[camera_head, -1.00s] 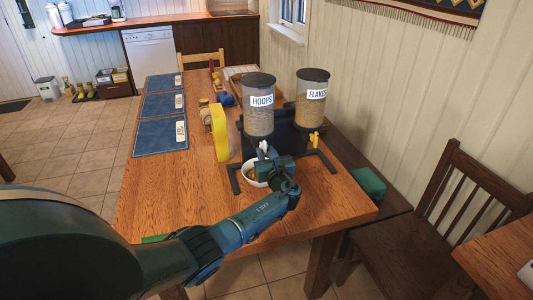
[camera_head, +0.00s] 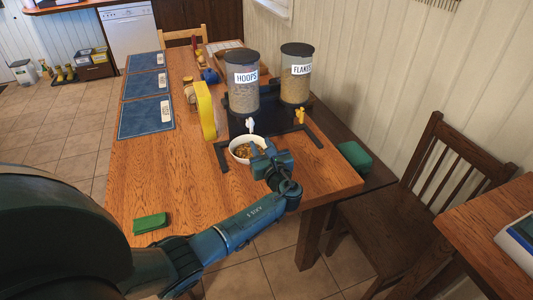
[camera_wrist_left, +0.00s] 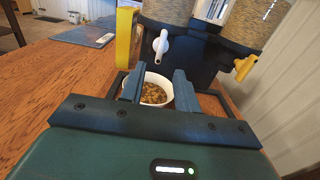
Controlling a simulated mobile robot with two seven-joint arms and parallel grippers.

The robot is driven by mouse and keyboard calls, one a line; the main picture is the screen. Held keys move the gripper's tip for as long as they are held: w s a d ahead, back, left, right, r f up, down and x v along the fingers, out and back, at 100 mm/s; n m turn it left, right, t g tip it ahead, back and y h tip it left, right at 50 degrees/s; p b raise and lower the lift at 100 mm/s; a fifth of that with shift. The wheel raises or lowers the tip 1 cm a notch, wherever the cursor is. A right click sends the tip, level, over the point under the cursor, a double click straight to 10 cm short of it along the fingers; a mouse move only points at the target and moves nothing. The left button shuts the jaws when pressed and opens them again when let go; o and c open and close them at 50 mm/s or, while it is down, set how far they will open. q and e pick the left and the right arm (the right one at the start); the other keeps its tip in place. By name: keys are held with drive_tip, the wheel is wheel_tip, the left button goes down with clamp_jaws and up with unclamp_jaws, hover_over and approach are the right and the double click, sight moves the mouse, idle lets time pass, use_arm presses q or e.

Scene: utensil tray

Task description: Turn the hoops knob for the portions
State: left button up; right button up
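The hoops dispenser (camera_head: 245,94), a clear cylinder labelled HOOPS, stands on a black stand with its white knob (camera_head: 250,125) at the lower front. The white knob also shows in the left wrist view (camera_wrist_left: 160,42), beyond my fingers. A white bowl (camera_head: 236,143) with brown cereal sits below it. My left gripper (camera_head: 262,147) is at the bowl's right front side, apart from the knob. In the left wrist view its two fingers (camera_wrist_left: 158,78) are spread, with nothing held between them and the bowl behind. My right gripper is not in view.
The flakes dispenser (camera_head: 295,84) with a yellow knob (camera_head: 300,116) stands to the right. A yellow upright object (camera_head: 206,110) is left of the stand. Blue placemats (camera_head: 146,118) lie along the left table edge, and a green block (camera_head: 150,223) lies near the front.

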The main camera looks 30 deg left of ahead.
use_arm(q)
drive_tip(key=shift+v, duration=2.25)
drive_tip(key=s+d+f+n+g+h, duration=0.1)
drive_tip(key=s+f+n+g+h, duration=0.3)
drive_tip(key=s+n, duration=0.4)
drive_tip(key=s+d+f+n+g+h, duration=0.25)
drive_tip(key=s+f+n, duration=0.3)
drive_tip(key=s, duration=0.45)
drive_tip(key=s+d+r+n+g+h, duration=0.1)
drive_tip(key=s+d+r+n+h, duration=0.15)
drive_tip(key=s+n+h, duration=0.35)
drive_tip(key=s+d+r+n+g+h, duration=0.1)
drive_tip(key=s+d+r+n, duration=0.2)
drive_tip(key=s, duration=0.6)
drive_tip(key=w+d+f+t+h, duration=0.3)
drive_tip(key=w+d+f+t, duration=0.2)
drive_tip(key=d+f+t, duration=0.1)
wheel_tip(320, 180, down, 3)
drive_tip(key=shift+w+d+r+n+t, duration=0.1)
drive_tip(key=shift+w+d+n+t, duration=0.25)
drive_tip(key=shift+t, duration=0.3)
